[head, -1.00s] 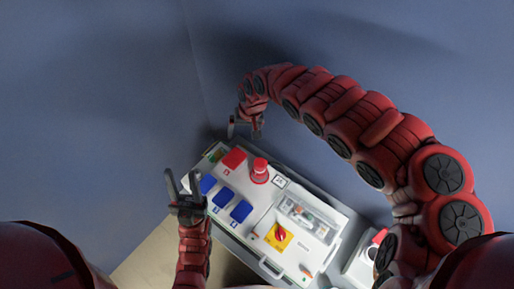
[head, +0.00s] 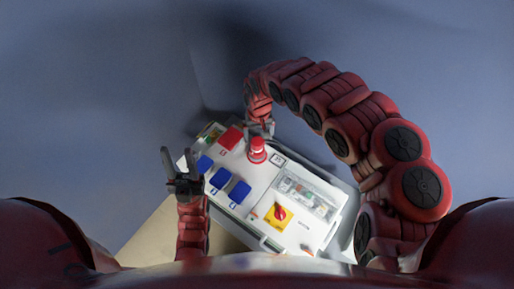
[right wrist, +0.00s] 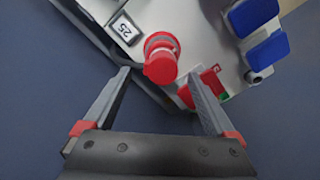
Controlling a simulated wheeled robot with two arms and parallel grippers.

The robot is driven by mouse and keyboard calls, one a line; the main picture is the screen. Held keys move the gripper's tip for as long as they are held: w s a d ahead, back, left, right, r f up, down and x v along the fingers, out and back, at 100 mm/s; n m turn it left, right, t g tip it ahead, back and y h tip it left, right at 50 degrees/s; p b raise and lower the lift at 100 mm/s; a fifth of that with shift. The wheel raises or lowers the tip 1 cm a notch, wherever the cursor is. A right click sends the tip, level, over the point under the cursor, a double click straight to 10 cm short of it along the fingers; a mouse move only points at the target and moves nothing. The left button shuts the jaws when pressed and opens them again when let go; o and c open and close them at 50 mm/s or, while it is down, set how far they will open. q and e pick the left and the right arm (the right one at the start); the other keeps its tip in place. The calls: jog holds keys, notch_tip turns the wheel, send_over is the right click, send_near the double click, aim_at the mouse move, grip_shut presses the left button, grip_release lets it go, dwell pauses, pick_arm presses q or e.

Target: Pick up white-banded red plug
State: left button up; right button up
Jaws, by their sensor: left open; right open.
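The red plug (head: 257,147) with a pale band stands upright on the grey-white socket box (head: 262,184). In the right wrist view the plug (right wrist: 161,62) lies between and just beyond the fingertips. My right gripper (right wrist: 158,78) is open and empty, its fingers on either side of the line to the plug. In the head view my right gripper (head: 260,126) is at the far side of the plug; whether it touches is hard to tell. My left gripper (head: 182,168) is open and empty, left of the box.
The box carries a red socket cover (head: 231,138), several blue socket covers (head: 221,178), a red-on-yellow rotary switch (head: 279,213) and a clear-covered panel (head: 308,194). A label marked 25 (right wrist: 124,30) is beside the plug. Blue-grey walls surround the box.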

aim_at(257, 141)
jog(key=shift+w+a+f+p, duration=0.1)
jog(key=shift+a+f+p, duration=0.1)
jog(key=shift+f, duration=0.4)
jog(key=shift+w+a+f+p, duration=0.1)
jog(key=shift+a+f+p, duration=0.1)
jog(key=shift+f, duration=0.4)
notch_tip(257, 141, down, 2)
jog(key=shift+w+f, duration=0.1)
jog(key=shift+f, duration=0.15)
jog(key=shift+d+f, duration=0.1)
jog(key=shift+f, duration=0.2)
grip_shut()
jog(key=shift+r, duration=0.15)
